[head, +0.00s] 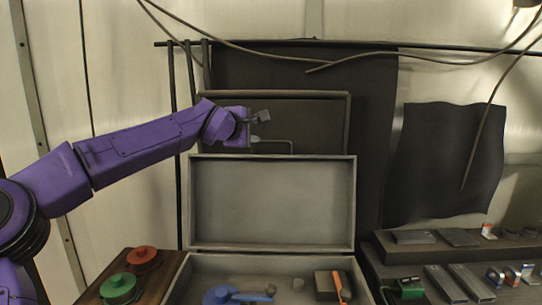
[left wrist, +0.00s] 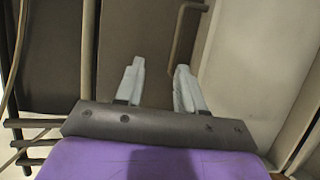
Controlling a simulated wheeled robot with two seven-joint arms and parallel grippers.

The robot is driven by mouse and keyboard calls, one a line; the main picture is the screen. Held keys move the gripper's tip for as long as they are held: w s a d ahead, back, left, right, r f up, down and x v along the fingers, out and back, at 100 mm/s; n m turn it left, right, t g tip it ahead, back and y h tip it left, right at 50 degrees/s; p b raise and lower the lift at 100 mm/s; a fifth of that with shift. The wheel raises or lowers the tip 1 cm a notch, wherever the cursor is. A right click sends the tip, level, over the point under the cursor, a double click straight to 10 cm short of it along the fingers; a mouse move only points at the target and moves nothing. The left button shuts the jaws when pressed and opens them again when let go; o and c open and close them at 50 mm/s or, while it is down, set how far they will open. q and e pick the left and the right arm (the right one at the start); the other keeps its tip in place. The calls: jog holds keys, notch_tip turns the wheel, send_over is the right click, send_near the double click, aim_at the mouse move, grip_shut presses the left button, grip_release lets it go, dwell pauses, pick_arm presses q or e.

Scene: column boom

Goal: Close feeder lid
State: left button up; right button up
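The feeder lid (head: 272,200) is a grey framed panel standing upright, open, at the back of a grey box (head: 275,262). A dark framed panel (head: 310,120) with a thin bent handle (head: 275,141) stands behind and above it. My left gripper (head: 262,127) is open and empty, just above the lid's top edge near the handle. In the left wrist view its two pale fingers (left wrist: 158,85) are apart, with the bent handle (left wrist: 180,30) beyond them. Whether a finger touches the handle I cannot tell. My right gripper is not in view.
The box holds a blue tool (head: 218,295) and other small items. A wooden board (head: 160,281) with red and green round pieces stands at left. A dark tiered bench (head: 400,260) with small parts is at right. Cables (head: 220,42) hang above.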

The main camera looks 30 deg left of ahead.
aim_at(271, 142)
pick_arm(q)
jog(key=p+x, duration=0.1)
jog(key=x, duration=0.3)
jog(key=f+p+x, duration=0.1)
jog(key=x, duration=0.3)
jog(key=d+f+p+x, duration=0.1)
jog(key=p+x, duration=0.1)
jog(key=x, duration=0.1)
jog(key=shift+w+d+f, duration=0.1)
jog(key=shift+f, duration=0.2)
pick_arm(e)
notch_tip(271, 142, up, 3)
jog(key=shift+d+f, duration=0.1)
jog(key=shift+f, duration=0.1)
pick_arm(q)
jog(key=shift+f, duration=0.1)
grip_shut()
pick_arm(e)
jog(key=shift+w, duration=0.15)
